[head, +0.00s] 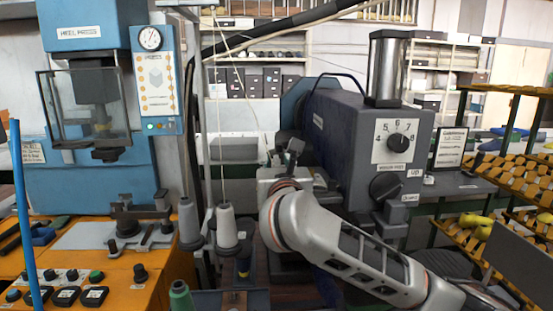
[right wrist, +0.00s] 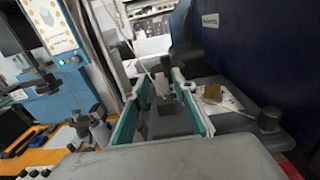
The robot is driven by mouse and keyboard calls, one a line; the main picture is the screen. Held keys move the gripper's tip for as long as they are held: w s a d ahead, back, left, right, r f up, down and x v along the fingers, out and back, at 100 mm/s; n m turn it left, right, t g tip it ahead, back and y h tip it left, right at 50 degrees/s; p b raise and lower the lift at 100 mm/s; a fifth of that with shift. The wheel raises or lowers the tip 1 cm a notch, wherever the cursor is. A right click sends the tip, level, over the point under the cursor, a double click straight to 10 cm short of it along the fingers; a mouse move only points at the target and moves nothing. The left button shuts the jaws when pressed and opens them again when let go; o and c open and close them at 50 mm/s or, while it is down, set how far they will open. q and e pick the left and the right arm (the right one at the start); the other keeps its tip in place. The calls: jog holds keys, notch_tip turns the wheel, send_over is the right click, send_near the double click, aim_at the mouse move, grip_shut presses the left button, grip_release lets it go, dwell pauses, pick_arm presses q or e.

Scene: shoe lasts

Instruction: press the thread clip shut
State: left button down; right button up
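My right gripper (head: 291,163) reaches away from me in the head view, beside the grey machine, mostly hidden behind its own wrist. In the right wrist view the two teal-lined fingers of the right gripper (right wrist: 156,82) stand apart. A small pale upright piece (right wrist: 162,86) shows between and beyond the fingertips, with a dark block (right wrist: 167,108) nearer. I cannot tell whether either is the thread clip, or whether a finger touches them. A thread rises from a grey thread cone (head: 227,226) left of the gripper. My left gripper is in neither view.
The grey machine (head: 350,135) with a dial stands close right of the gripper. A blue heel press (head: 90,120) stands left over an orange bench (head: 150,290). Another cone (head: 189,222) and a green cone (head: 180,296) are near. Yellow-slatted racks (head: 515,120) stand at right.

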jog(key=shift+w, duration=0.7)
grip_shut()
jog(key=shift+a, duration=0.1)
